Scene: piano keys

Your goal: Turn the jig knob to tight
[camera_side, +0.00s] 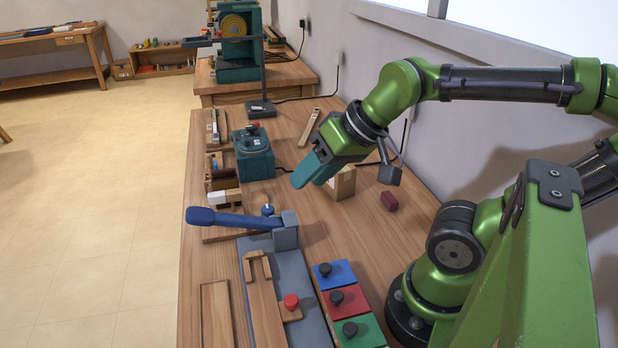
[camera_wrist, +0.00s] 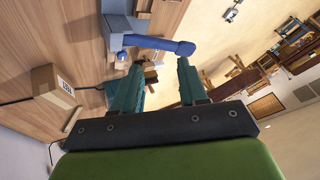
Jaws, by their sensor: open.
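A long grey jig (camera_side: 290,262) lies along the front of the bench, with a wooden key-like piece (camera_side: 262,300) on it. A red knob (camera_side: 290,302) stands on a small wooden block beside that piece. A blue knob (camera_side: 267,210) is near the blue lever (camera_side: 232,219) at the jig's far end; both also show in the wrist view, the lever (camera_wrist: 158,43) and the blue knob (camera_wrist: 121,56). I cannot tell which knob is the jig knob or how either is set. My gripper (camera_side: 306,178) is open, empty and above the bench, beyond the lever; its teal fingers (camera_wrist: 158,78) show apart in the wrist view.
Blue, red and green blocks (camera_side: 335,275) with black knobs sit right of the jig. A teal machine (camera_side: 253,155) stands farther back. Bare bench lies between box and jig.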

